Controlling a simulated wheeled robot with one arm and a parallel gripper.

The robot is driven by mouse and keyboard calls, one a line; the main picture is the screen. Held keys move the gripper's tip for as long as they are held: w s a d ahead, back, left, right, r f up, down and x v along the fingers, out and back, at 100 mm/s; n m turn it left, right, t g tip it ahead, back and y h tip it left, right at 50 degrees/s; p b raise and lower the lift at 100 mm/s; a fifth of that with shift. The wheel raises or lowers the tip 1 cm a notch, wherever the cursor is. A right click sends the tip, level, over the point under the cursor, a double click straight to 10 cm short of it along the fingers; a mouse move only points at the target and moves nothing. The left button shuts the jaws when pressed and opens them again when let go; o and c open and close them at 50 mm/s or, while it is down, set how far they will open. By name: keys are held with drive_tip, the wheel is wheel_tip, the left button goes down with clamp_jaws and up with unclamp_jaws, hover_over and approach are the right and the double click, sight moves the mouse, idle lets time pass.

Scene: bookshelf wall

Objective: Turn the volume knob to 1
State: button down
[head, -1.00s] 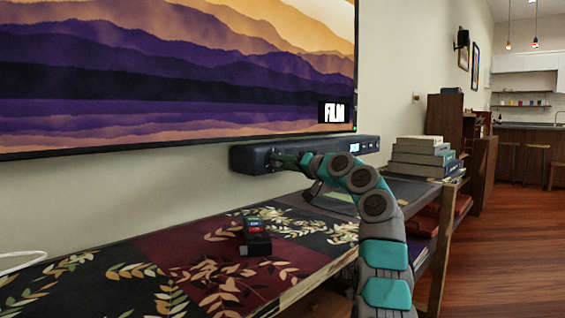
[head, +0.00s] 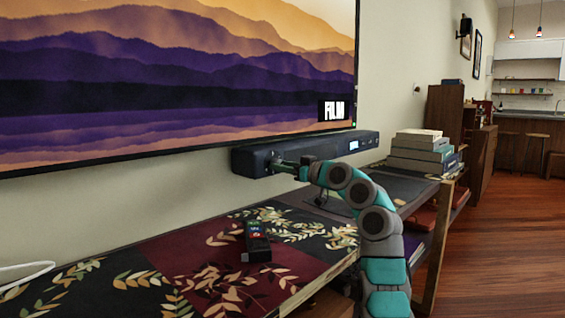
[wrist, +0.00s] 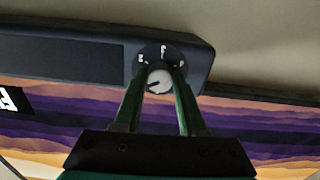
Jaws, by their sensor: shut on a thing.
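The volume knob (wrist: 159,82) is a small white round knob on a dark dial plate with light marks. It sits at the end of the long dark soundbar (wrist: 75,52), and a dark pointer line shows on its face. My gripper (wrist: 160,86) is shut on the knob, with one green finger on each side of it. In the head view the soundbar (head: 330,147) is mounted under the screen, and my gripper (head: 277,162) reaches its left end. The knob is hidden there. The marks on the dial are too small to read surely.
A large screen (head: 170,80) hangs above the soundbar. Below is a shelf top (head: 205,250) with patterned cloth and a small black box (head: 256,241). Stacked books (head: 422,152) stand right of the soundbar. Open wooden floor lies at right.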

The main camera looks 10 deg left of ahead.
drive_tip(key=shift+f, duration=0.1)
idle(0.5)
drive_tip(key=shift+c, duration=2.4)
unclamp_jaws()
drive_tip(key=shift+a, duration=0.1)
drive_tip(key=b+v, duration=0.4)
drive_tip(key=v, duration=0.3)
drive_tip(key=shift+s+d+b, duration=0.25)
drive_tip(key=shift+d+b, duration=0.1)
drive_tip(key=shift+b, duration=0.05)
